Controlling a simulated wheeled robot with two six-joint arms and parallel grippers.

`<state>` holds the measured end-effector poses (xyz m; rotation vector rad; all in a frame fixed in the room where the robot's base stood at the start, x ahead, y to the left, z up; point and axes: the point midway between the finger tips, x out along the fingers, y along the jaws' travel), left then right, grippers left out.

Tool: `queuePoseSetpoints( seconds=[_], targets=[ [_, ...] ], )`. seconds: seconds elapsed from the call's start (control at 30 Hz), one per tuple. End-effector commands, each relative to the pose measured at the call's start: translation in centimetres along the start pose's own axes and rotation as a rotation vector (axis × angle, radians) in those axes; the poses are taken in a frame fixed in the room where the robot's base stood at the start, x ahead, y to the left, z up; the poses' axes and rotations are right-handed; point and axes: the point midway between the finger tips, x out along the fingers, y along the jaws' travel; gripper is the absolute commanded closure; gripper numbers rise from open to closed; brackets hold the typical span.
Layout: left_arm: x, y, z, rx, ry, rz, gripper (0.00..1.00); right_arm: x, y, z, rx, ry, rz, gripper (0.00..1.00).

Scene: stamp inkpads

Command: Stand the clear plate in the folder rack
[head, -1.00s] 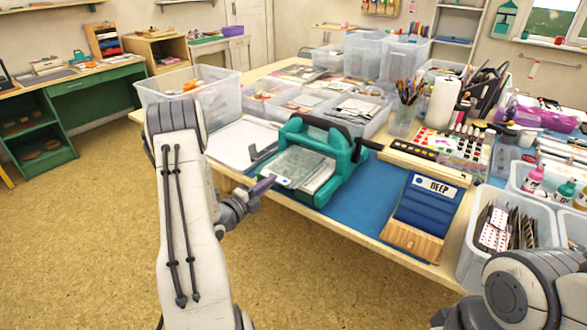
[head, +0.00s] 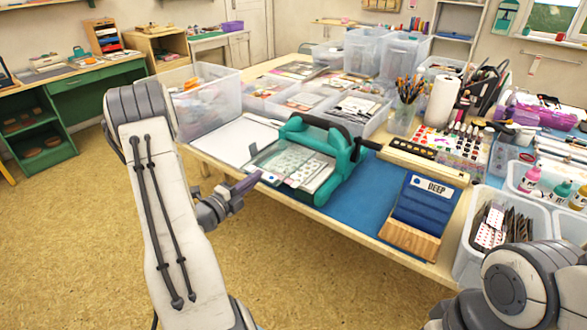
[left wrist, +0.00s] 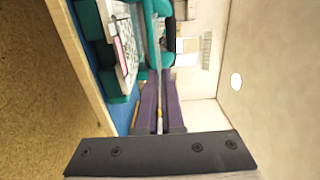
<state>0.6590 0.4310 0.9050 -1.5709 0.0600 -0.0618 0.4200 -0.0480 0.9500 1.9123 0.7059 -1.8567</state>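The clear plate (head: 264,158) is a thin see-through sheet with a small blue mark near its front corner. My left gripper (head: 258,177) has purple fingers shut on that corner. The plate is above and to the left of the stack on the teal press (head: 345,160), partly overlapping it in the head view. In the left wrist view the fingers (left wrist: 160,90) are close together, with the plate nearly edge-on between them. The folder rack (head: 424,215), blue with a wooden front and a lettered label, stands at the table's front, right of the press. My right gripper is out of the picture.
A white sheet or board (head: 228,140) lies left of the press. A clear bin with cards (head: 490,235) is right of the rack. Blue mat (head: 365,205) lies bare between press and rack. A long cream bar (head: 425,160) lies behind the rack.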

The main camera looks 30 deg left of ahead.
Motion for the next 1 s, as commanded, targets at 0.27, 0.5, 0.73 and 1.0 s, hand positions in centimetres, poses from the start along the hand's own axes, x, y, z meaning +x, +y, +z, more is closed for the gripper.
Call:
queuePoseSetpoints(
  seconds=[0.27,0.5,0.73,1.0],
  targets=[
    [-4.0,-0.6,0.1,0.001,-0.004,-0.001,1.00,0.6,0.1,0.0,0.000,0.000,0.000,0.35],
    [-7.3,-1.1,0.2,0.002,-0.005,-0.001,1.00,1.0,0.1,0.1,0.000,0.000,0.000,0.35],
    [-10.5,-1.6,0.2,0.002,-0.005,-0.001,1.00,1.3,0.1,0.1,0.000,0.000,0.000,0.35],
    [-13.7,-2.0,0.1,0.002,-0.002,-0.001,1.00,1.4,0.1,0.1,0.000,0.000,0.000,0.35]
  ],
)
